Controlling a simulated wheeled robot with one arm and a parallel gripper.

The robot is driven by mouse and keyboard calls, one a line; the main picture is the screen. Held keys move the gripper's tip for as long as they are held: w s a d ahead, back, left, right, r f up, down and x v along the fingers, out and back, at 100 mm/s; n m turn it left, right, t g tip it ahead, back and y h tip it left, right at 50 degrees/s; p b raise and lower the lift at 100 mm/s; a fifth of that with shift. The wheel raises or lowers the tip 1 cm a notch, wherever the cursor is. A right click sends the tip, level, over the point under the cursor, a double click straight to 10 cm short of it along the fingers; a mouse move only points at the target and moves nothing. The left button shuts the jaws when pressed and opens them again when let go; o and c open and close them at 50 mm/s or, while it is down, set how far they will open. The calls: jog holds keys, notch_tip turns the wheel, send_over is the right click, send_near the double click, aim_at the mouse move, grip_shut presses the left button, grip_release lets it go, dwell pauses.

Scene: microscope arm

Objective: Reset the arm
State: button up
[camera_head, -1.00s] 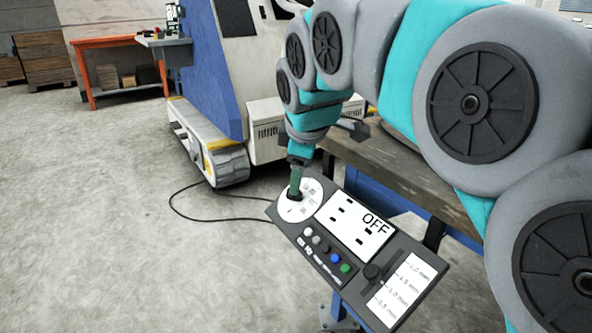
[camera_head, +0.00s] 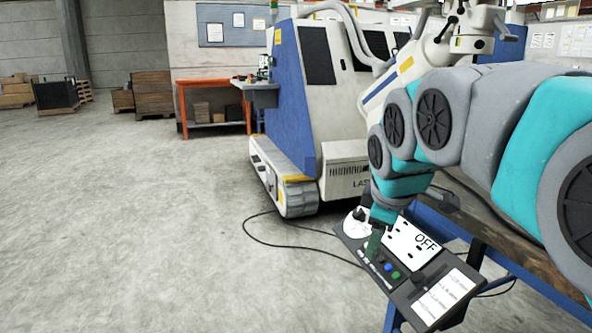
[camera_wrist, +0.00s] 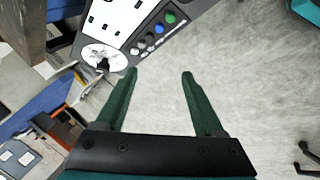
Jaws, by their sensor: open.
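The dark control panel (camera_head: 408,290) is tilted, with a white screen (camera_head: 405,240) reading OFF. Its white round dial (camera_head: 352,229) carries a black knob (camera_head: 359,214); the dial also shows in the wrist view (camera_wrist: 92,56). A row of buttons includes a blue button (camera_wrist: 158,28) and a green button (camera_wrist: 170,18), beside grey and white ones. My gripper (camera_head: 373,254) is over the panel near the button row and hides part of it. In the wrist view my gripper (camera_wrist: 159,74) is open and empty, its fingertips just off the panel's edge. A white jointed arm (camera_head: 462,35) stands behind.
A white scale strip (camera_head: 443,297) lies at the panel's right end. A wooden-topped bench (camera_head: 510,240) is at right. A blue and white machine (camera_head: 300,110) stands behind, with a black cable (camera_head: 270,242) on the floor. The floor at left is clear.

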jog(key=s+f+m+g, duration=0.2)
jog(key=s+f+m, duration=0.2)
jog(key=s, duration=0.5)
jog(key=s+f+m+g+p, duration=0.1)
jog(key=s+f+m+g, duration=0.2)
jog(key=s+f, duration=0.5)
jog(key=s+f+m+g+p, duration=0.1)
jog(key=s+f+m, duration=0.4)
jog(key=s, duration=0.7)
jog(key=shift+f+g, duration=0.7)
jog(key=shift+f, duration=0.1)
jog(key=shift+d, duration=0.1)
